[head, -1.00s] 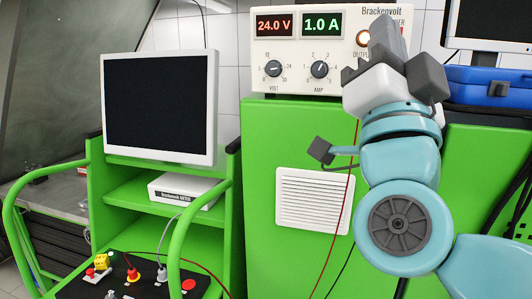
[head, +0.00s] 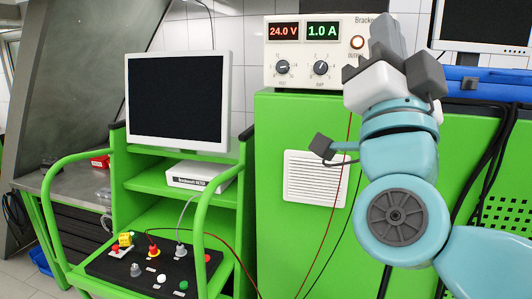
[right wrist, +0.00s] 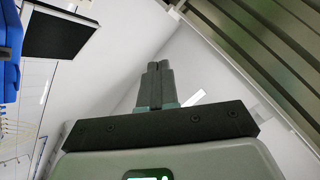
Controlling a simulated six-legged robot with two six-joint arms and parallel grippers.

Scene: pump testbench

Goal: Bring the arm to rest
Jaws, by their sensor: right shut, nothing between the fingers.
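My right arm is raised at the right of the head view, in front of the green cabinet (head: 310,240). Its right gripper (head: 385,32) points up, close in front of the right side of the power supply (head: 310,85). In the right wrist view the two fingers of the right gripper (right wrist: 157,80) lie together with nothing between them, against a pale ceiling. My left gripper is not in view.
The power supply shows 24.0 V and 1.0 A. A green cart (head: 150,184) carries a monitor (head: 178,98) and a black panel (head: 125,268) with several plugs. A red cable and a black cable hang down the cabinet. A blue case (head: 490,84) sits at the right.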

